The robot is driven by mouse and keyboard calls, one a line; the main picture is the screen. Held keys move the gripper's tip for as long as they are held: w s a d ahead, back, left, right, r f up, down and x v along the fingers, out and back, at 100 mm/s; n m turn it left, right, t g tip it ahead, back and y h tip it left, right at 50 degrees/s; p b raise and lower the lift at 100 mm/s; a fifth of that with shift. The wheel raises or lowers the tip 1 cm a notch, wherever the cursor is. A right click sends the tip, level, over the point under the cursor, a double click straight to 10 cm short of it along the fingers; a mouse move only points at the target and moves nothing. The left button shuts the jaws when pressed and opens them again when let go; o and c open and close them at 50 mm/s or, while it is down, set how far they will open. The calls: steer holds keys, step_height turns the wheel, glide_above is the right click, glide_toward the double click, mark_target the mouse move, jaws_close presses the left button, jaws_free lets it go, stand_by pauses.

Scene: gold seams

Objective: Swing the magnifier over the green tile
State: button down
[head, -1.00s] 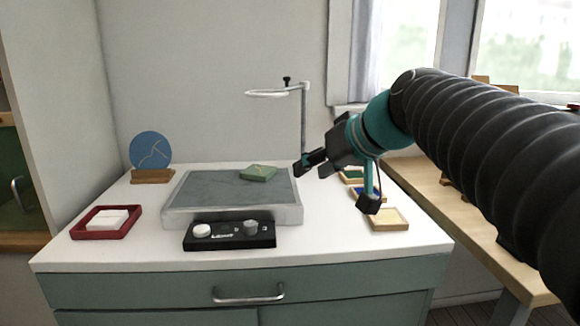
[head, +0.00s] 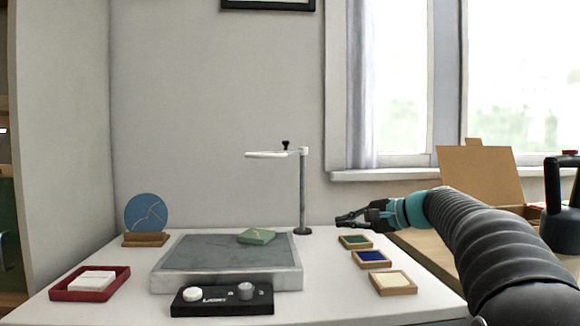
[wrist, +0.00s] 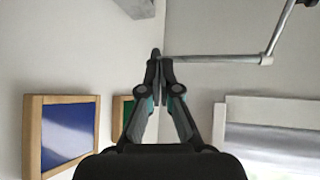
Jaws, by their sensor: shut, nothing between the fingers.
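The magnifier's ring (head: 265,154) shows nearly edge-on in the head view, on a thin arm from the top of an upright post (head: 302,190). The green tile (head: 257,236) lies on the grey slab near its back right. The ring appears above the tile in the picture; I cannot tell whether it is directly over it in depth. My gripper (head: 340,221) is shut and empty, right of the post's foot and apart from it in the head view. In the wrist view the post (wrist: 215,59) runs sideways behind the shut fingertips (wrist: 157,58).
The slab (head: 225,283) has a black control box (head: 222,299) in front. Small green (head: 355,242), blue (head: 371,258) and cream (head: 393,282) trays stand at right. A blue disc (head: 146,213) and a red tray (head: 90,283) are at left. The wall is behind.

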step_height(320, 180, up, 12)
steer(key=a+m+y, duration=0.1)
steer(key=m+y, duration=0.6)
steer(key=m, duration=0.6)
steer(key=x, duration=1.3)
steer(key=shift+s+a+r, duration=0.2)
steer(key=shift+s+a, duration=0.05)
steer(key=shift+s, duration=0.05)
steer(key=shift+d+m, duration=0.1)
steer(key=shift+m, duration=0.2)
